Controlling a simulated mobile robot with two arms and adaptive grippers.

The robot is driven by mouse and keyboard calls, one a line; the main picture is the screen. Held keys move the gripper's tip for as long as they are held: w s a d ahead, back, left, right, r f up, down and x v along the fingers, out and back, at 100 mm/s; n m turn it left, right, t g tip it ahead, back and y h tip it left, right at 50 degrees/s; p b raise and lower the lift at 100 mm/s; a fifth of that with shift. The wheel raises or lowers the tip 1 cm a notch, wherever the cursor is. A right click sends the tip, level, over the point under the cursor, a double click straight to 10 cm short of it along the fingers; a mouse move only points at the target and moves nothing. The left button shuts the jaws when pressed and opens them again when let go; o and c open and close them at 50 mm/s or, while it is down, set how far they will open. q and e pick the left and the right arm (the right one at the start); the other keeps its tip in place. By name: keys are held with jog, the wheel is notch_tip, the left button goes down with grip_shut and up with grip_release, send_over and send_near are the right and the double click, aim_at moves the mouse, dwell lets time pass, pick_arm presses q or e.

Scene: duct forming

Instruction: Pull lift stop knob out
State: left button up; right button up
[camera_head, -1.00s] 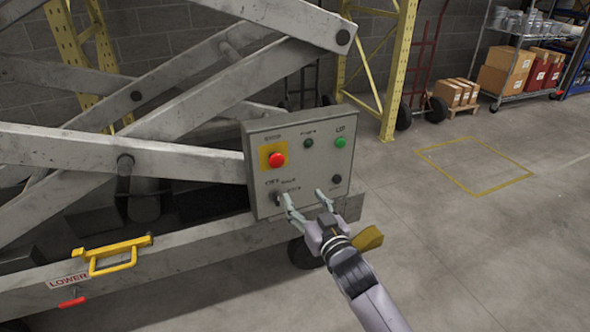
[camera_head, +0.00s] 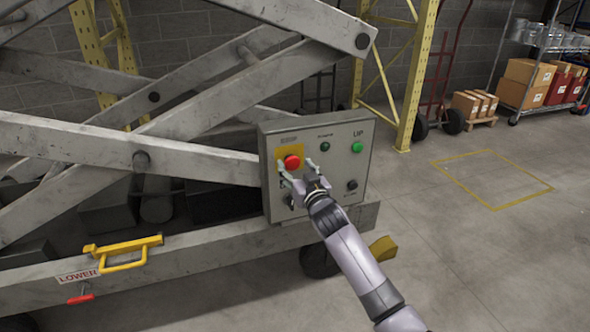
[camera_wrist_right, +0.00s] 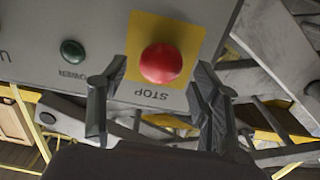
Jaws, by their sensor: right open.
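The red stop knob (camera_head: 292,162) sits on a yellow square plate (camera_head: 281,153) at the upper left of the grey control panel (camera_head: 334,131). In the right wrist view the knob (camera_wrist_right: 161,63) is round and the word STOP reads upside down. My right gripper (camera_head: 297,170) is open in front of the panel, its fingers close to the knob. In the right wrist view the open fingers (camera_wrist_right: 160,85) lie on either side of the yellow plate, with the knob between them; I cannot tell whether they touch it. My left gripper is not in view.
The panel also carries a green UP button (camera_head: 357,147), a dark green power light (camera_head: 325,146) and a black knob (camera_head: 352,185). A yellow handle (camera_head: 124,253) and a red lever (camera_head: 81,298) by a LOWER label are on the lift frame. Open floor lies right.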

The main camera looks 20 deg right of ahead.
jog(key=shift+w, duration=0.6)
jog(key=shift+c, duration=0.3)
grip_shut()
